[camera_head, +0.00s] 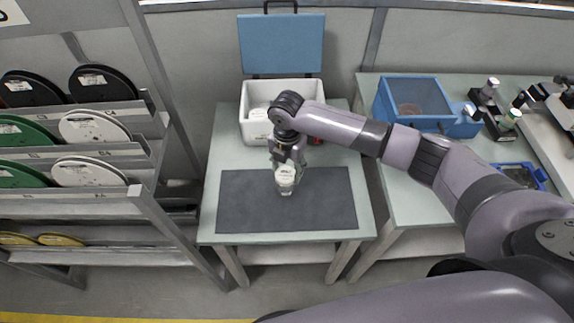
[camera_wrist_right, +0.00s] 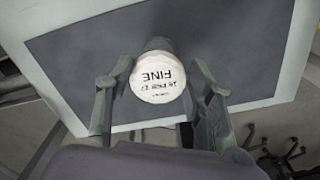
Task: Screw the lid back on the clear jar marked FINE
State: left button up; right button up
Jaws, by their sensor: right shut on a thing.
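A white round lid with the printed word FINE (camera_wrist_right: 158,77) sits between the two fingers of my right gripper (camera_wrist_right: 157,92) in the right wrist view. The gripper is shut on it. A dark-looking round body (camera_wrist_right: 158,43) shows just behind the lid; I cannot tell whether the lid is seated on it or apart. In the head view the right gripper (camera_head: 286,165) is over the dark mat, with the white lid (camera_head: 286,174) below it and a small pale part (camera_head: 286,190) underneath. My left gripper is not in view.
The dark mat (camera_head: 235,205) lies on a pale table and is otherwise clear. A white bin (camera_head: 253,130) with a blue lid (camera_head: 282,45) stands behind it. A rack of reels (camera_head: 88,127) is at left. A blue box (camera_head: 414,97) stands on the right bench.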

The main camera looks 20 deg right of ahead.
jog(key=shift+s+m+p, duration=0.15)
jog(key=shift+m+p, duration=0.8)
jog(key=shift+m, duration=0.65)
jog(key=shift+f, duration=0.1)
jog(key=shift+m+p, duration=0.3)
jog(key=shift+p, duration=0.4)
jog(key=shift+s+d+m+p, duration=0.1)
jog(key=shift+s+m+p, duration=0.05)
jog(key=shift+m+p, duration=0.95)
jog(key=shift+m, duration=0.6)
